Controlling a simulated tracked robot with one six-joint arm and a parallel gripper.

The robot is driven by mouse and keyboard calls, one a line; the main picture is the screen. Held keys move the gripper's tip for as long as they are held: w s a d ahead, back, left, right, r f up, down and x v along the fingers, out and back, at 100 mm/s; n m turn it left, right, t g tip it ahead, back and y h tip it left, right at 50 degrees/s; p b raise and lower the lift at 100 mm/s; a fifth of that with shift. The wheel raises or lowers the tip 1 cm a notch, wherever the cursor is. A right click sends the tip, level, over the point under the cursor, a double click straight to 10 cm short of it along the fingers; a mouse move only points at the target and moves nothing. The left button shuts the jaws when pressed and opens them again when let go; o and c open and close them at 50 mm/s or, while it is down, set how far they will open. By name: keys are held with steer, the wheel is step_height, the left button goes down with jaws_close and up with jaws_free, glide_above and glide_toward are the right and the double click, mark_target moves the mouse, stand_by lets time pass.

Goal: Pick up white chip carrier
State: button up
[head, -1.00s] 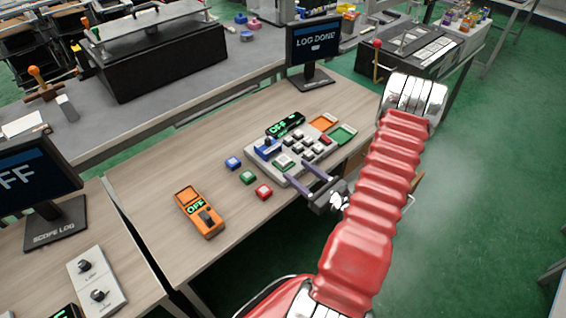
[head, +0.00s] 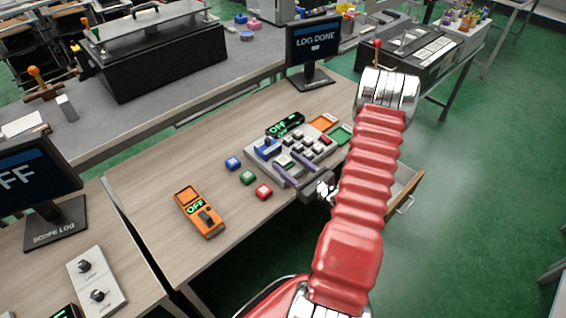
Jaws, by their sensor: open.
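A grey board (head: 258,153) with rows of dark and white keys or chips lies on the wooden bench. A small white block with a green mark (head: 284,160), which looks like the white chip carrier, sits near its front left part. My gripper (head: 283,163) is open, with its two thin purple-grey fingers reaching over the board's front edge, close to this block. The fingers partly cover the block, and I cannot tell whether they touch it.
Blue (head: 233,163), green (head: 248,177) and red (head: 264,191) blocks lie left of the board. An orange meter (head: 199,211) reading OFF lies further left. A monitor (head: 312,52) stands behind. An open wooden drawer (head: 404,190) juts out right of my arm.

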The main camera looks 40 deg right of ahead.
steer(key=shift+c, duration=0.2)
steer(key=c, duration=1.2)
steer(key=shift+r, duration=0.1)
steer(key=shift+r, duration=4.95)
